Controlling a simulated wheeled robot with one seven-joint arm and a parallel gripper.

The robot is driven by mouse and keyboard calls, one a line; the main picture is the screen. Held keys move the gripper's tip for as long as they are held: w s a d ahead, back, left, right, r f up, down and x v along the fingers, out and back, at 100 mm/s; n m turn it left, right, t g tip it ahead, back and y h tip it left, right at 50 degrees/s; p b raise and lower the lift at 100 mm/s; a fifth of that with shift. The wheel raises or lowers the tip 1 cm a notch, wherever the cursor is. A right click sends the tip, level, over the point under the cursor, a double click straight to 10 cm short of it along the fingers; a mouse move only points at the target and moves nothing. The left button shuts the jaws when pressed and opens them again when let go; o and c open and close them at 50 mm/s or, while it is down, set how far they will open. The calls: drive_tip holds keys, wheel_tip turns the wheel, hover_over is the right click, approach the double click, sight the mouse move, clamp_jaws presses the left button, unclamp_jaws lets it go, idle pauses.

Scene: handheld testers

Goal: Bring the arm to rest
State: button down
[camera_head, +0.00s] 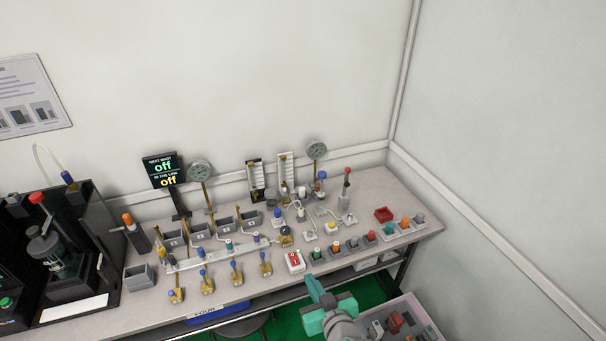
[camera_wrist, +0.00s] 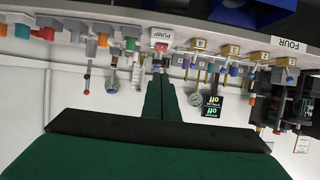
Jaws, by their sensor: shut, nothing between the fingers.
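My gripper (camera_head: 311,282) is teal and reaches up from the bottom of the head view, just in front of the bench's front edge. Its fingers are together and hold nothing. In the wrist view the dark green fingers (camera_wrist: 160,82) meet in the middle, pointing toward the bench front, and that picture is upside down. The fingertips look apart from the bench, near the red and white pump switch (camera_head: 294,261). The switch also shows in the wrist view with its PUMP label (camera_wrist: 162,36).
The bench (camera_head: 220,290) holds several valves, gauges and small bins. A display (camera_head: 164,172) reads off twice. A black machine (camera_head: 60,260) stands at left. Green floor shows below the bench.

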drive_tip(key=shift+s, duration=0.1)
drive_tip(key=s+a+f+m+h, duration=0.15)
drive_tip(key=s+f, duration=0.25)
drive_tip(key=s, duration=0.5)
drive_tip(key=s+d+f+m+h, duration=0.1)
drive_tip(key=s+f+m+h, duration=0.15)
drive_tip(key=s+f, duration=0.4)
drive_tip(key=s+a+r+t, duration=0.1)
drive_tip(key=s+r, duration=0.3)
drive_tip(key=s, duration=0.6)
drive_tip(key=s+a+r+t, duration=0.1)
drive_tip(key=s+a+r, duration=0.2)
drive_tip(key=s, duration=0.7)
wheel_tip(320, 180, up, 3)
drive_tip(key=shift+f, duration=0.2)
